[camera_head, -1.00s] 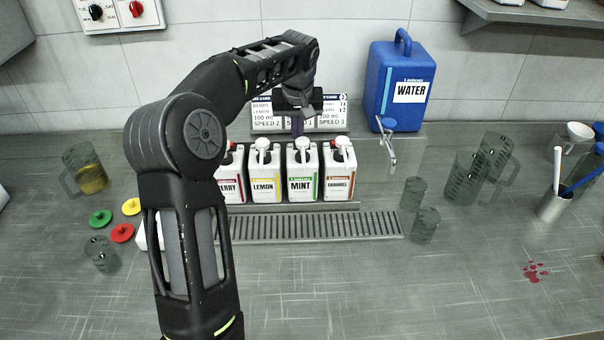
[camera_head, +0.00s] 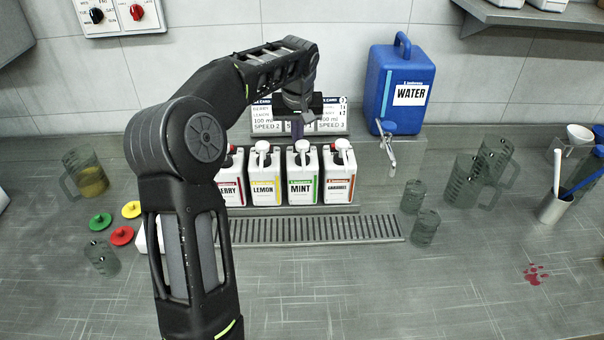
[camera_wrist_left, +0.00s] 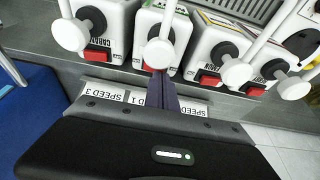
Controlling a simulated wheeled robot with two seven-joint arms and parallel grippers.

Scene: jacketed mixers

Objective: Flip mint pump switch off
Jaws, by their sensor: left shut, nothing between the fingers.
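The white mint jug (camera_head: 303,191) has a green-edged label and stands third from the left in a row of jugs. In the left wrist view the row is seen from behind, and the mint jug (camera_wrist_left: 150,38) has a white pump head. A sliver of its red switch (camera_wrist_left: 149,69) shows; the fingers cover most of it. My left gripper (camera_head: 297,129) is shut and empty, behind the mint jug. In the wrist view its fingertips (camera_wrist_left: 162,78) are right at the mint switch; I cannot tell whether they touch. The switch position is hidden. My right gripper is out of view.
The lemon jug (camera_head: 265,190) and caramel jug (camera_head: 340,187) flank the mint jug closely. Speed cards (camera_head: 335,122) stand behind the row. A blue water canister (camera_head: 385,85) is to the right. A drip grate (camera_head: 310,229) lies in front; the counter's front is mostly clear.

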